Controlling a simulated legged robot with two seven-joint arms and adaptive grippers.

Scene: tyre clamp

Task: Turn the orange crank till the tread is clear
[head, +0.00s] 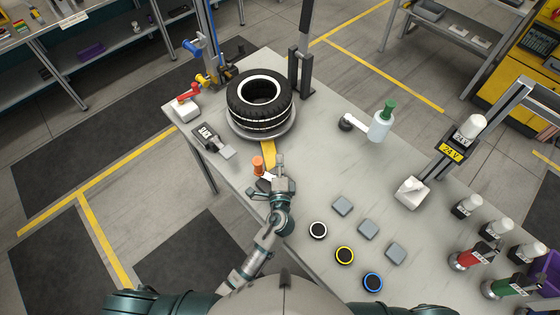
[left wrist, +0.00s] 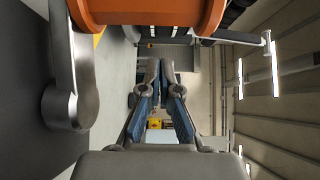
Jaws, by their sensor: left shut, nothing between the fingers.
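The black tyre (head: 258,112) lies flat on a round grey base at the back of the table, with pale lines around its tread. A yellow strip (head: 268,154) runs from the base toward the front. The orange crank handle (head: 258,164) stands just in front of the tyre base. My left gripper (head: 280,160) is shut and empty, just right of the handle. In the left wrist view the orange handle (left wrist: 150,14) fills the top, with a grey crank arm (left wrist: 68,75) at its left. The shut fingertips (left wrist: 154,66) show below the handle, not around it.
A black-and-grey device (head: 212,140) lies left of the handle. A dark post (head: 300,72) rises right of the tyre. Grey square pads (head: 368,228) and round coloured buttons (head: 344,255) lie to the front right.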

